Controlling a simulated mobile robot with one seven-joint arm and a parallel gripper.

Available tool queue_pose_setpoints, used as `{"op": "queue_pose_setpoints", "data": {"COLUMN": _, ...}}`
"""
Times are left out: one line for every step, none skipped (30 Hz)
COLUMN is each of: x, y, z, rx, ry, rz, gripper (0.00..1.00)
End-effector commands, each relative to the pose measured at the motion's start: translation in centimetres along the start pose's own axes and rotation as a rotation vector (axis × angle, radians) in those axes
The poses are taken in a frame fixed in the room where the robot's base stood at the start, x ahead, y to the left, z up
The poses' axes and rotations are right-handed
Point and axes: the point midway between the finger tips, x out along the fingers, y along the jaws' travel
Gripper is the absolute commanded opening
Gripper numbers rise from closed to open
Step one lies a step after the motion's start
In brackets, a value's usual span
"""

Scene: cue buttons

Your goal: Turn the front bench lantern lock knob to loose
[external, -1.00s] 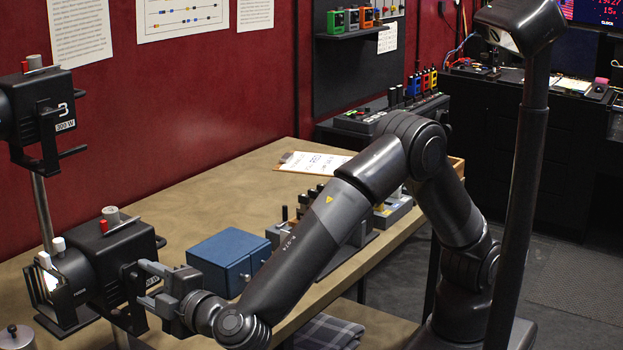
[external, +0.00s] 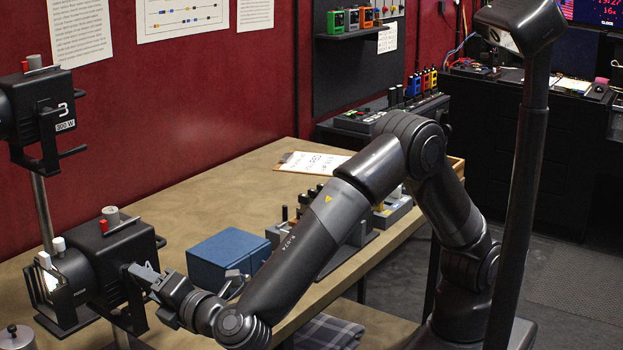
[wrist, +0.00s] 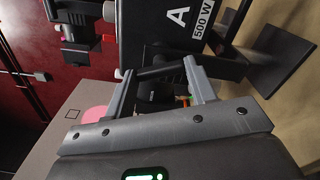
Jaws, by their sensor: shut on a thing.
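The front bench lantern (external: 118,245) is a black box at the lower left of the external view, with a lit front and red and white knobs on top. In the wrist view its dark body (wrist: 150,45) carries the label "A 500 W". My gripper (external: 140,277) is at the lantern's right side. In the wrist view my gripper (wrist: 160,80) has its two grey fingers on either side of a black bar-shaped lock knob (wrist: 160,71) and is shut on it. In the external view the fingers hide the knob, and its setting marks are not readable.
A blue box (external: 222,258) stands on the bench close to my wrist. A small metal weight (external: 15,338) is at the lower left corner. The bench's middle (external: 210,205) is clear.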

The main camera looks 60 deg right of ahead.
Motion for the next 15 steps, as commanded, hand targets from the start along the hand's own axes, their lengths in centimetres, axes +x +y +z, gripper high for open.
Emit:
{"op": "queue_pose_setpoints", "data": {"x": -0.16, "y": -0.07, "z": -0.16, "rx": -0.007, "ry": 0.005, "rz": -0.001, "gripper": 0.28}}
{"op": "queue_pose_setpoints", "data": {"x": -0.16, "y": -0.07, "z": -0.16, "rx": -0.010, "ry": 0.005, "rz": -0.001, "gripper": 0.28}}
{"op": "queue_pose_setpoints", "data": {"x": -0.16, "y": -0.08, "z": -0.16, "rx": -0.014, "ry": 0.005, "rz": -0.001, "gripper": 0.28}}
{"op": "queue_pose_setpoints", "data": {"x": -0.16, "y": -0.08, "z": -0.16, "rx": -0.015, "ry": 0.005, "rz": -0.001, "gripper": 0.28}}
{"op": "queue_pose_setpoints", "data": {"x": -0.16, "y": -0.08, "z": -0.16, "rx": -0.017, "ry": 0.005, "rz": -0.001, "gripper": 0.28}}
{"op": "queue_pose_setpoints", "data": {"x": -0.17, "y": -0.08, "z": -0.16, "rx": -0.018, "ry": 0.005, "rz": -0.001, "gripper": 0.28}}
{"op": "queue_pose_setpoints", "data": {"x": -0.17, "y": -0.09, "z": -0.17, "rx": -0.018, "ry": 0.005, "rz": -0.001, "gripper": 0.28}}
{"op": "queue_pose_setpoints", "data": {"x": -0.17, "y": -0.09, "z": -0.17, "rx": -0.018, "ry": 0.005, "rz": -0.001, "gripper": 0.28}}
{"op": "queue_pose_setpoints", "data": {"x": -0.17, "y": -0.09, "z": -0.17, "rx": -0.018, "ry": 0.005, "rz": -0.001, "gripper": 0.28}}
{"op": "queue_pose_setpoints", "data": {"x": -0.17, "y": -0.09, "z": -0.17, "rx": -0.018, "ry": 0.005, "rz": -0.001, "gripper": 0.28}}
{"op": "queue_pose_setpoints", "data": {"x": -0.17, "y": -0.09, "z": -0.17, "rx": -0.018, "ry": 0.005, "rz": -0.001, "gripper": 0.28}}
{"op": "queue_pose_setpoints", "data": {"x": -0.17, "y": -0.09, "z": -0.17, "rx": -0.018, "ry": 0.005, "rz": -0.001, "gripper": 0.28}}
{"op": "queue_pose_setpoints", "data": {"x": -0.17, "y": -0.10, "z": -0.17, "rx": -0.018, "ry": 0.005, "rz": -0.001, "gripper": 0.28}}
{"op": "queue_pose_setpoints", "data": {"x": -0.17, "y": -0.10, "z": -0.17, "rx": -0.018, "ry": 0.005, "rz": -0.001, "gripper": 0.28}}
{"op": "queue_pose_setpoints", "data": {"x": -0.17, "y": -0.10, "z": -0.18, "rx": -0.018, "ry": 0.005, "rz": -0.001, "gripper": 0.52}}
